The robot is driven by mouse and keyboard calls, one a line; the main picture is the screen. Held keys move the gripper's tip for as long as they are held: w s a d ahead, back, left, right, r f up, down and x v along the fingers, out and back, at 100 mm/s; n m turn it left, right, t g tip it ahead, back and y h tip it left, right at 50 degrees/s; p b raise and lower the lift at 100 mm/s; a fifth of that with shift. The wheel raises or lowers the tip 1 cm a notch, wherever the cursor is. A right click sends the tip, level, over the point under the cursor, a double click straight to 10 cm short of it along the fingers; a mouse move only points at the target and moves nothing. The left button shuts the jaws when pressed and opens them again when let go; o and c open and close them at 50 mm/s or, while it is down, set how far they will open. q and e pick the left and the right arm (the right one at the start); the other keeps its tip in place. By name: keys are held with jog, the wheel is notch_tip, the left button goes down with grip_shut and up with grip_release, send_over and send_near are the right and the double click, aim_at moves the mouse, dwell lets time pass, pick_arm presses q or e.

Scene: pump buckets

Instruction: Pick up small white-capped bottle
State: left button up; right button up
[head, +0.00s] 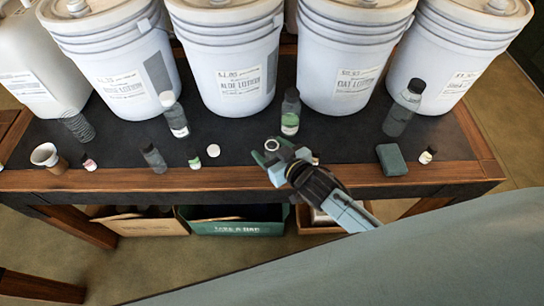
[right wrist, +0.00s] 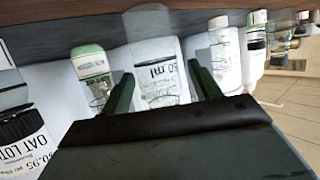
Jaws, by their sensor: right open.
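My right gripper (head: 281,156) is open over the front edge, right of the middle one. A small pale item (head: 315,160) shows just beside it, mostly hidden. In the right wrist view the open fingers (right wrist: 160,82) stand either side of a pale labelled container (right wrist: 160,70); I cannot tell whether it lies between them or beyond. A white-capped bottle (right wrist: 222,50) shows to its right. My left gripper is not in view.
Large white buckets (head: 235,60) line the back of the table (head: 240,178). A dark green block (head: 392,160) lies to the right. Boxes (head: 237,228) sit below.

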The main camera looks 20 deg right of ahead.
jog(key=shift+w+a+f, duration=0.25)
jog(key=shift+w+f, duration=0.05)
jog(key=shift+w, duration=0.25)
jog(key=c, duration=1)
